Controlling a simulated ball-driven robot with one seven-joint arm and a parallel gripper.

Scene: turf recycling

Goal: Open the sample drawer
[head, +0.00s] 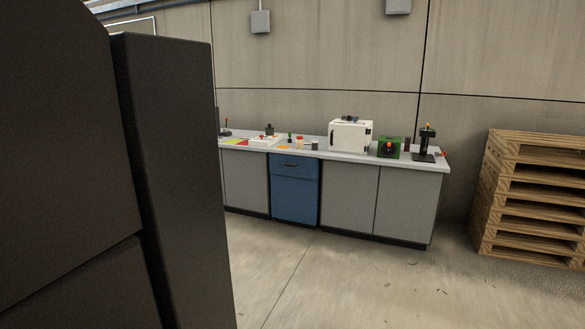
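A blue cabinet unit (294,200) stands in the middle of a row of grey cabinets under the counter. Its top part is a blue drawer (294,166) with a dark handle on its front. The drawer front looks flush with the unit, so it appears closed. It is the only drawer I can make out, and I see no label on it. The unit is some way off across the floor. My gripper is not in view.
A light counter (350,157) carries a white box-shaped appliance (348,136), a green device (389,148), a black stand (427,145) and small items. Stacked wooden pallets (530,195) stand right. A large dark shape (175,180) blocks the left. The floor (330,275) before the cabinets is clear.

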